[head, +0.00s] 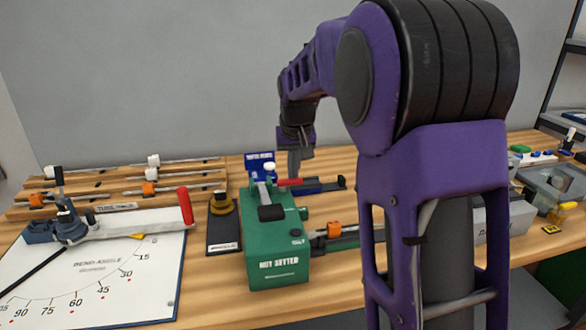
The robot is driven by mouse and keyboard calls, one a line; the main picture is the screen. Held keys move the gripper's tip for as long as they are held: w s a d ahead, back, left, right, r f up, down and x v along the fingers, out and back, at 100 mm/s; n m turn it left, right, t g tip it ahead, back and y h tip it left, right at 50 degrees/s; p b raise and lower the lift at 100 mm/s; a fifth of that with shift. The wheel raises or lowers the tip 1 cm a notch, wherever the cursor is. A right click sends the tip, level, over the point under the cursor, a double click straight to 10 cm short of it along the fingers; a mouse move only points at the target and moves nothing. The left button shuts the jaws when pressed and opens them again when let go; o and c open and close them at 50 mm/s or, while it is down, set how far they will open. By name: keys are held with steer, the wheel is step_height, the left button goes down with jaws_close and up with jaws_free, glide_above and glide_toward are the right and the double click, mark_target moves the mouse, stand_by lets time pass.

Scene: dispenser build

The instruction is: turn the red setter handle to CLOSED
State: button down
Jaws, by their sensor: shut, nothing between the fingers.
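The green setter box (278,262), with white lettering on its front, stands on the wooden bench in the middle of the head view. The small red setter handle (289,182) shows at the back of its top, pointing right. My gripper (294,168) points down just above and behind the red handle. It is shut with nothing in it. I cannot tell whether the fingertips touch the handle. No CLOSED mark is readable.
A bend-angle board (110,262) with a long red-ended lever (185,205) is at left.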

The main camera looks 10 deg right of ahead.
steer(key=shift+s+m+h, duration=0.2)
steer(key=shift+m+h, duration=0.1)
steer(key=shift+m, duration=0.5)
steer(key=shift+s+m+h+p, duration=0.2)
steer(key=shift+m+p, duration=0.1)
steer(key=shift+m, duration=0.3)
steer(key=shift+s+m+h+p, duration=0.15)
steer(key=shift+m+h+p, duration=0.1)
steer(key=shift+m, duration=0.35)
steer(key=m, duration=0.2)
steer(key=s+m+g+h, duration=0.1)
steer(key=m, duration=0.1)
steer(key=shift+s+p, duration=0.1)
steer(key=shift+p, duration=0.3)
steer(key=shift+s+a+m+g+h+p, duration=0.25)
steer(key=shift+m+g+p, duration=0.1)
steer(key=shift+m, duration=0.9)
steer(key=shift+s+a+m+g+h+p, duration=0.15)
steer(key=shift+s+m+g+p, duration=0.2)
steer(key=shift+m, duration=0.95)
steer(key=shift+s+a+m+g+h+p, duration=0.2)
steer(key=shift+m+g+p, duration=0.15)
steer(key=shift+m, duration=0.9)
steer(key=shift+w, duration=0.1)
